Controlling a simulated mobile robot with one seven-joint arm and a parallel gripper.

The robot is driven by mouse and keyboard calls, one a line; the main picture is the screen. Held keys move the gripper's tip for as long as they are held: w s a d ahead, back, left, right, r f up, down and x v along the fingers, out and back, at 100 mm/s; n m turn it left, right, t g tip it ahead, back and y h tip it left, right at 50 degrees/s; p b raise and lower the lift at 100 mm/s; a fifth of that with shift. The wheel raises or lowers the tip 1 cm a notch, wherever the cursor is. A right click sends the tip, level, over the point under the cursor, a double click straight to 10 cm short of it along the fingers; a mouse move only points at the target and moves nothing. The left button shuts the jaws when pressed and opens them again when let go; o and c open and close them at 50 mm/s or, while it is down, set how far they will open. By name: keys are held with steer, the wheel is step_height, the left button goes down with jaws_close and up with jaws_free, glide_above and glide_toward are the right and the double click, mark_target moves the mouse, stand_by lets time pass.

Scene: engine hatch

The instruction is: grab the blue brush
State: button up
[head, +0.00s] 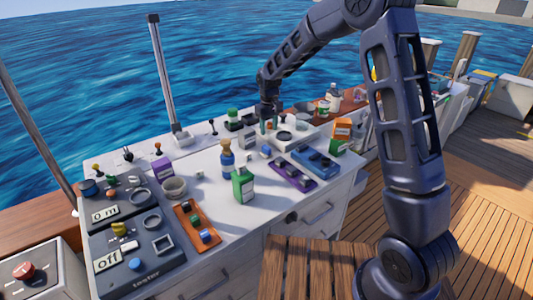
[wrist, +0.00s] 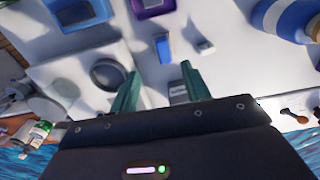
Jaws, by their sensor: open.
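A small blue block-shaped thing (wrist: 163,47), which may be the blue brush, lies on the white worktop in the wrist view. It shows as a small blue patch (head: 265,150) in the head view, too small to make out bristles or a handle. My gripper (wrist: 160,67) is open, with its teal fingers apart and nothing between them. In the wrist view the blue thing lies just beyond the fingertips, roughly centred between them. In the head view my gripper (head: 269,127) points down above the worktop, behind the blue thing.
A small white block (wrist: 206,47) lies beside the blue thing. A white holder with a dark round cup (wrist: 107,72) and a grey labelled box (wrist: 178,93) are close to the fingers. A blue-and-white bottle (wrist: 285,15), purple tray (head: 291,174) and blue tray (head: 316,161) stand around.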

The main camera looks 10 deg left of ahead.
mark_target(266, 147)
step_height(266, 147, down, 6)
steer(key=shift+a+r, duration=0.1)
steer(key=shift+a, duration=0.05)
steer(key=shift+w+a+f, duration=0.1)
steer(key=shift+a+f, duration=0.1)
steer(key=shift+f, duration=1.1)
steer(key=shift+w+a+f, duration=0.1)
steer(key=shift+a+f, duration=0.1)
steer(key=shift+f, duration=1.1)
steer(key=shift+c, duration=0.5)
jaws_close()
